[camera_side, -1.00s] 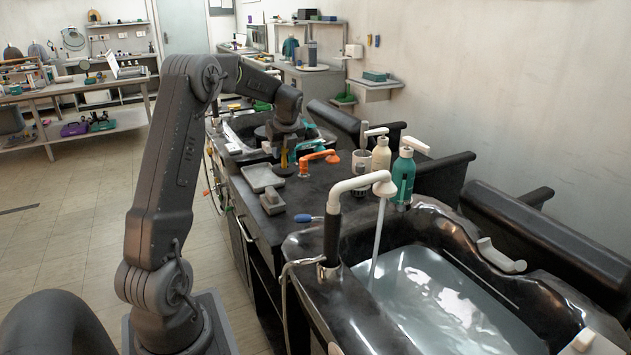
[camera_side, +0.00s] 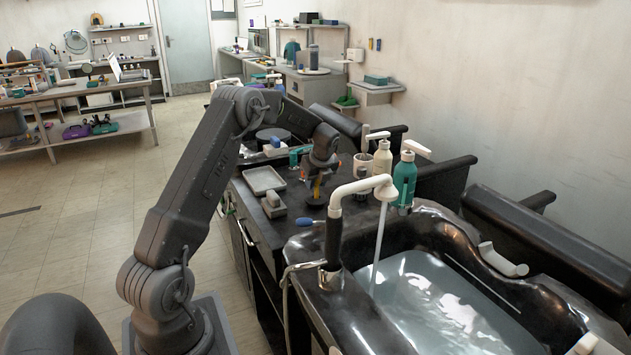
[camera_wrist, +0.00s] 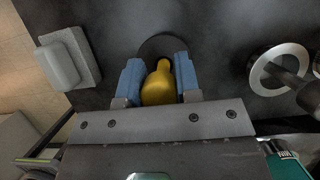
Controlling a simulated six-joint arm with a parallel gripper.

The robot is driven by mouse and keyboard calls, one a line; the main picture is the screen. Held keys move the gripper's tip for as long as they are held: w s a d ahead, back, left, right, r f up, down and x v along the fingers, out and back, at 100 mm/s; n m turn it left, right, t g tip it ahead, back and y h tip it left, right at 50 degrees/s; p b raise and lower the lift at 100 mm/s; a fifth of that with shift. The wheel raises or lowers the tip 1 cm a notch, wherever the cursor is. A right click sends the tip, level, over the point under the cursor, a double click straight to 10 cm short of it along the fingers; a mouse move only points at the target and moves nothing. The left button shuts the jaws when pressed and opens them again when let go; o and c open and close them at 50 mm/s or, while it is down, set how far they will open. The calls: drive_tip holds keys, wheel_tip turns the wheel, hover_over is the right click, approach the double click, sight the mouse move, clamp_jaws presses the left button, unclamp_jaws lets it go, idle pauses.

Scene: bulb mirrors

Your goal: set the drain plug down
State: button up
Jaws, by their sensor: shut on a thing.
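The drain plug has a yellow knob (camera_wrist: 158,86) above a dark round disc (camera_wrist: 162,46). In the side view the yellow knob (camera_side: 317,188) shows below my gripper (camera_side: 318,178), over the dark counter. In the wrist view my gripper (camera_wrist: 157,80) is shut on the knob, with a blue finger on each side. The disc is just above or on the counter; I cannot tell whether it touches. Part of the disc is hidden behind the knob and fingers.
A grey block (camera_side: 273,205) and grey tray (camera_side: 264,180) lie left of the plug. A cup (camera_side: 363,166), a teal bottle (camera_side: 404,180) and a white faucet (camera_side: 350,190) stand to the right. A water-filled basin (camera_side: 450,305) lies in front.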

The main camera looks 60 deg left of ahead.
drive_tip(key=shift+f, duration=0.1)
drive_tip(key=o, duration=0.9)
drive_tip(key=v, duration=1.2)
